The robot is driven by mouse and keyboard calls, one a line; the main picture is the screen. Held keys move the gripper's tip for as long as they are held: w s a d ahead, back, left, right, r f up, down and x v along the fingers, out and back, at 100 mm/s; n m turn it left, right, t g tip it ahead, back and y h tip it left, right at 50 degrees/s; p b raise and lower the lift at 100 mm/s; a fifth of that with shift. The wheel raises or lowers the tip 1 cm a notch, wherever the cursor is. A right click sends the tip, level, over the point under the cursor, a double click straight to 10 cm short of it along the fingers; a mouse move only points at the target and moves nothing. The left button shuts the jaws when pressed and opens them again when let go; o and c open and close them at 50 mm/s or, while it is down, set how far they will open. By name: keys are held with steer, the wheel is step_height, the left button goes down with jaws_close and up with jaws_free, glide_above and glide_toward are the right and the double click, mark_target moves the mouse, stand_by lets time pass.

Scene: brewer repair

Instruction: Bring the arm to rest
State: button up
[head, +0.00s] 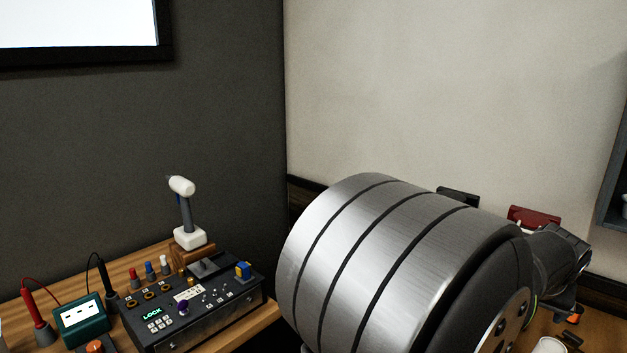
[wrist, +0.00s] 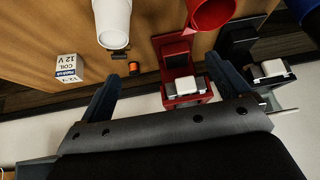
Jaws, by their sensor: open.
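My gripper (wrist: 160,70) is open and empty in the wrist view, with its two dark fingers spread wide apart. In the head view a large brushed-metal link of my arm fills the lower middle and right, and hides much of the bench. The fingertips cannot be made out clearly there.
The wrist view shows a white cup (wrist: 113,22), a red cup (wrist: 212,12), a red stand (wrist: 180,80), a black stand (wrist: 240,50) and a coil box (wrist: 67,68). In the head view, a control box (head: 190,310) reading LOCK, a white-and-grey tool (head: 186,212) and a green meter (head: 82,318) stand left.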

step_height(320, 180, up, 10)
steer(key=r, duration=0.1)
steer(key=w+a+n+t+y, duration=0.1)
steer(key=w+a+n, duration=0.3)
steer(key=w+a, duration=1.1)
steer(key=w+y, duration=0.1)
steer(key=w, duration=0.1)
steer(key=shift+w+a+f+n, duration=0.2)
steer(key=shift+w+a+n, duration=0.05)
steer(key=shift+w+n, duration=0.15)
steer(key=shift+o, duration=0.8)
steer(key=shift+s, duration=0.1)
